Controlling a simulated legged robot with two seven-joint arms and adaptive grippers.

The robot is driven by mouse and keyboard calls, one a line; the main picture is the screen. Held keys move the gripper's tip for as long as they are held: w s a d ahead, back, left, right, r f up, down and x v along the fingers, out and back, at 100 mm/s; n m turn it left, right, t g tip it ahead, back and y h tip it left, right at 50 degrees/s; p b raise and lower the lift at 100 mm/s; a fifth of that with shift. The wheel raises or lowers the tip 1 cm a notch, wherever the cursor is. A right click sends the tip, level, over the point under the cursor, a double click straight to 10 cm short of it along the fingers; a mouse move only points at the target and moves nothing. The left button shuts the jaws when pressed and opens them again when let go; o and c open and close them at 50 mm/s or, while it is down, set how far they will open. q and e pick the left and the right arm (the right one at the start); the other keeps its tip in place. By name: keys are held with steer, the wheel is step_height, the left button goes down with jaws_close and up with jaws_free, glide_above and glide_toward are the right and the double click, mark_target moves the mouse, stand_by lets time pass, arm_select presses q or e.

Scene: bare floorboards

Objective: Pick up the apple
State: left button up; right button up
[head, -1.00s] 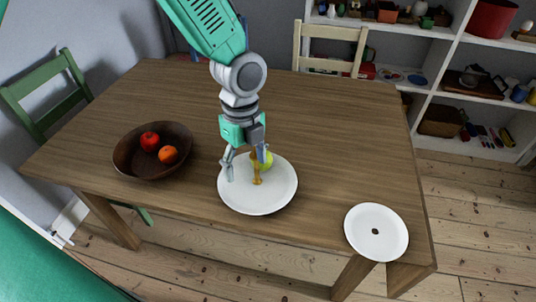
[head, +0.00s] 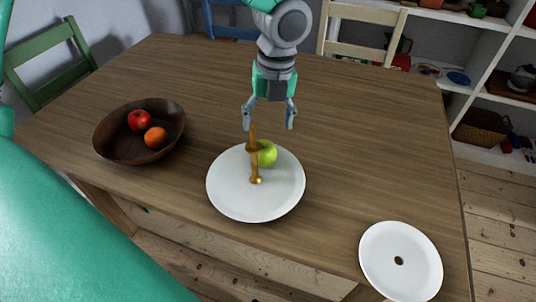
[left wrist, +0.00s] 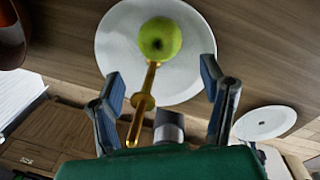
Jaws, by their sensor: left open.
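A green apple (head: 266,153) sits on a large white plate (head: 225,195), just behind an upright gold stem (head: 254,165). The left wrist view also shows the apple (left wrist: 160,38), the plate (left wrist: 112,55) and the stem (left wrist: 143,102). My left gripper (head: 269,122) is open and empty, pointing down above and behind the apple. Its fingers stand apart in the left wrist view (left wrist: 163,85), with the apple beyond them and the stem between them. My right gripper is in neither view.
A dark bowl (head: 112,148) at the left holds a red fruit (head: 141,120) and an orange fruit (head: 155,137). A smaller white plate with a central hole (head: 385,265) lies near the table's right front corner. The table's (head: 370,130) back right is clear. Chairs stand around it.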

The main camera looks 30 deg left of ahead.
mark_target(265, 146)
arm_select(q)
steer(key=f, duration=0.2)
steer(key=a+f+b, duration=0.1)
steer(key=f, duration=0.2)
steer(key=shift+a+f, duration=0.1)
steer(key=shift+f, duration=0.15)
steer(key=shift+s+d+f, duration=0.2)
steer(key=shift+d+f, duration=0.1)
steer(key=shift+f, duration=0.05)
step_height(265, 146, down, 4)
steer(key=shift+s+d+r+b, duration=0.1)
steer(key=shift+d+r+b, duration=0.05)
steer(key=shift+b, duration=0.7)
steer(key=shift+f, duration=0.35)
steer(key=shift+a, duration=0.35)
steer(key=c, duration=1)
steer(key=shift+d, duration=0.1)
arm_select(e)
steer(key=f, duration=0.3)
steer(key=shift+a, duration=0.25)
